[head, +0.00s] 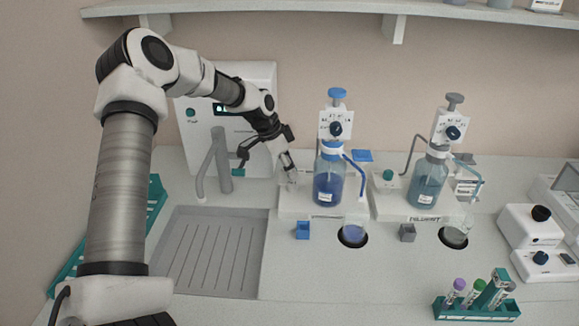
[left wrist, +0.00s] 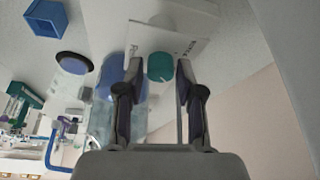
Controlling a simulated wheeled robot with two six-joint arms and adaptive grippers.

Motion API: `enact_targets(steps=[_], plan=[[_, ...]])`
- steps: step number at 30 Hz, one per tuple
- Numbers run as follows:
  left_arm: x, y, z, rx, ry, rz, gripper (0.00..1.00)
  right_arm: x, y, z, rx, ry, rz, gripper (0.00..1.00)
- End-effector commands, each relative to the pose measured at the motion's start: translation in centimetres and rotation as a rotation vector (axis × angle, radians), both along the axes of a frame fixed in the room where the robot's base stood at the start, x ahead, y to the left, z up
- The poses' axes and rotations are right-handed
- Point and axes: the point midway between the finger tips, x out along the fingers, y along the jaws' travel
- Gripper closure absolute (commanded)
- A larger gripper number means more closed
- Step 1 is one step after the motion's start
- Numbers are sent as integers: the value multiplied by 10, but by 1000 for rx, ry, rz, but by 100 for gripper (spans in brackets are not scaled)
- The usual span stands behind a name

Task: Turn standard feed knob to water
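A round teal knob (left wrist: 160,66) sits on a small white labelled plate (left wrist: 170,45) in the left wrist view; the label is too small to read. It has a faint pale mark on its edge. My left gripper (left wrist: 159,70) is open, with one fingertip on each side of the knob and narrow gaps showing. I cannot tell whether either finger touches it. In the head view my left gripper (head: 291,182) points down at the left end of the blue bottle's white base (head: 312,208) and hides this knob. My right gripper is not in view.
A blue bottle (head: 328,185) with a dispenser top stands just right of the gripper. A grey-blue bottle (head: 428,182) with a similar teal knob (head: 388,175) stands further right. A tap (head: 222,160) and drain tray (head: 210,252) are left. A tube rack (head: 476,308) stands front right.

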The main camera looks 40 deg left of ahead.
Motion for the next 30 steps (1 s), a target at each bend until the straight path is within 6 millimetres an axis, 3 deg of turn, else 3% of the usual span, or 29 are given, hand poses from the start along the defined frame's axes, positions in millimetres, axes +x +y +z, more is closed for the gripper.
enact_targets(steps=[11,14,24,30], plan=[[-1,1,4,0,-1,1,47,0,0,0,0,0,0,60],[-4,4,17,-2,-5,2,47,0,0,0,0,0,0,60],[-29,22,93,-2,-5,2,47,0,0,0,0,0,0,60],[-36,27,110,0,0,1,47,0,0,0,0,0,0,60]])
